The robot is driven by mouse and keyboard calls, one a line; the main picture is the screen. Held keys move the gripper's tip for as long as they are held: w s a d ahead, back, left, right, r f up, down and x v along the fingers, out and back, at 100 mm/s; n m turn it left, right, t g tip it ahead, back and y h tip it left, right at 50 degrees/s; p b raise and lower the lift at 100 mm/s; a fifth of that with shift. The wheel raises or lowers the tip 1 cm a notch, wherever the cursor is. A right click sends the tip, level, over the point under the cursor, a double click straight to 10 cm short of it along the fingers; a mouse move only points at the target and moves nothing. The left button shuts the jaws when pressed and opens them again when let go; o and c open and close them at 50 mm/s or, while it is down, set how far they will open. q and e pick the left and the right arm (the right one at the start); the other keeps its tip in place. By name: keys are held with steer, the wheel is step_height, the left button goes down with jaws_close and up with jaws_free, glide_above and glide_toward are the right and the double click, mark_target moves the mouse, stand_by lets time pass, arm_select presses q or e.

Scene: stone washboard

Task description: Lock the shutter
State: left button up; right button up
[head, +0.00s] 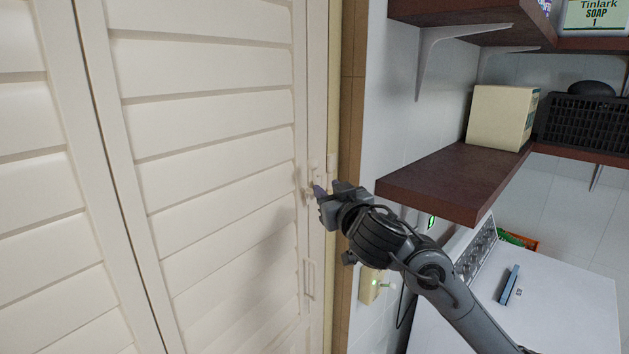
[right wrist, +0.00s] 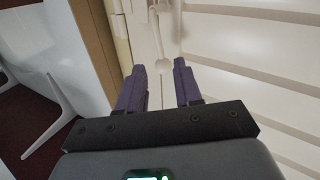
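The cream louvred shutter (head: 215,140) fills the left of the head view and looks closed against its frame. A small cream latch (head: 309,192) sits at its right edge, partly hidden by my gripper. My right gripper (head: 318,193) is at the latch. In the right wrist view, my right gripper (right wrist: 161,80) has its two purple fingers apart. My left gripper is out of view.
A pull handle (head: 309,280) is lower on the shutter. A brown wooden shelf (head: 455,185) juts out just right of my right gripper, carrying a cream box (head: 500,117) and a black basket (head: 585,122). A white appliance (head: 560,305) stands below. A wall switch (head: 371,285) is below the gripper.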

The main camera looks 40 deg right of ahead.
mark_target(315, 177)
steer(key=p+x, duration=0.2)
steer(key=x, duration=0.6)
steer(key=shift+w+d, duration=0.15)
steer(key=shift+w, duration=0.15)
steer(key=shift+w+d, duration=0.15)
steer(key=shift+w, duration=0.4)
jaws_close()
